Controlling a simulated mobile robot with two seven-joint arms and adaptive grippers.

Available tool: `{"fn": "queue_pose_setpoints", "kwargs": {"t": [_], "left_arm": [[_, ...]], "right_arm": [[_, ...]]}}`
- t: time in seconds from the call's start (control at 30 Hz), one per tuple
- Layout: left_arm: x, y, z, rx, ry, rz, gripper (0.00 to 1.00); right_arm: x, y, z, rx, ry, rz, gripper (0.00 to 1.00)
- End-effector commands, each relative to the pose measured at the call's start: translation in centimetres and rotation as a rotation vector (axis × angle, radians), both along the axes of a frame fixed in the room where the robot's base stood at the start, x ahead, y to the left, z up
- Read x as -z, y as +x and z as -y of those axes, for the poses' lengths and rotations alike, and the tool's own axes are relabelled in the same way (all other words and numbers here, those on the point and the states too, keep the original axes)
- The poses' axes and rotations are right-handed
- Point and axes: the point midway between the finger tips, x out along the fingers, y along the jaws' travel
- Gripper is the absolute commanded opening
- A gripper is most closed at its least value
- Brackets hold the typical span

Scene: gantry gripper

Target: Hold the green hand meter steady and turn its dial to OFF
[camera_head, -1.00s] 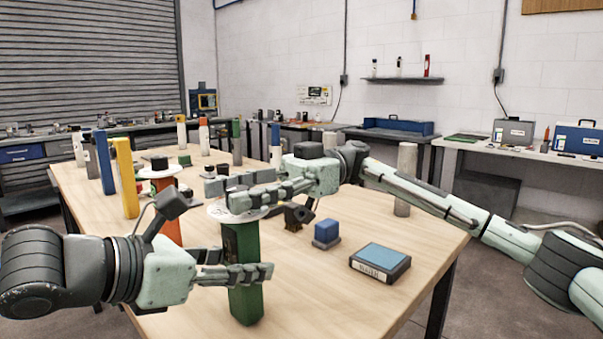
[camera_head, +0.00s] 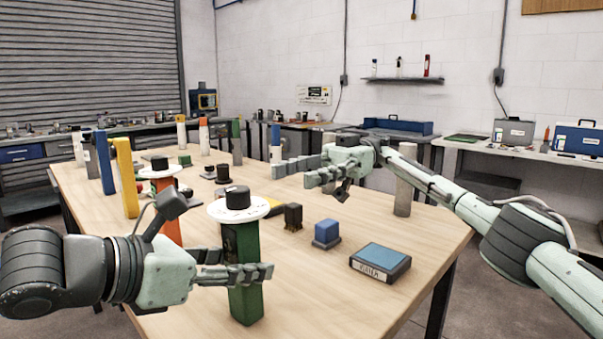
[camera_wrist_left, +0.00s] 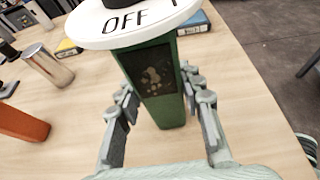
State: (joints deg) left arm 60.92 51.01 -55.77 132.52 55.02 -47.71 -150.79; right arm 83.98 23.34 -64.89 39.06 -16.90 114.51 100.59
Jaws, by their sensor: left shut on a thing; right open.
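The green hand meter (camera_head: 246,292) stands upright near the table's front edge. On top it has a white dial disc (camera_head: 218,212) with a black knob (camera_head: 237,198). My left gripper (camera_head: 245,274) is shut on the green body below the disc. In the left wrist view, its fingers (camera_wrist_left: 165,113) lie on both sides of the meter (camera_wrist_left: 130,60), and "OFF" is readable on the disc (camera_wrist_left: 90,30). My right gripper (camera_head: 297,173) is open and empty, above the table and apart from the dial.
An orange meter (camera_head: 169,222) with a similar disc stands behind my left gripper. A yellow block (camera_head: 126,178), a blue block (camera_head: 327,233) and a blue-topped box (camera_head: 380,262) stand around. The table right of the green meter is partly clear.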

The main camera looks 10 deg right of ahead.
Motion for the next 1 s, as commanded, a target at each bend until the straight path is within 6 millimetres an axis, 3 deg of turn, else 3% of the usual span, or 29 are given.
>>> {"fn": "queue_pose_setpoints", "kwargs": {"t": [0.37, 0.4, 0.57, 0.87, 1.0], "left_arm": [[-0.1, 0.0, 0.01, 0.0, -0.001, 0.002, 0.0], [-0.1, -0.01, 0.02, 0.0, -0.001, 0.002, 0.4], [-0.07, -0.01, 0.02, 0.0, -0.001, 0.002, 0.6], [-0.06, -0.04, -0.05, 0.0, -0.001, 0.001, 0.61], [-0.47, -0.53, -0.96, -0.003, 0.002, 0.003, 0.61]], "right_arm": [[-0.01, -0.01, -0.03, 0.0, 0.0, 0.0, 0.48], [-0.01, -0.01, -0.03, 0.0, 0.0, 0.0, 0.48], [0.0, -0.01, -0.03, 0.0, 0.0, 0.0, 0.48], [0.0, -0.01, -0.03, 0.0, 0.0, 0.0, 0.48], [0.0, -0.01, -0.03, 0.0, 0.0, 0.0, 0.48]]}}
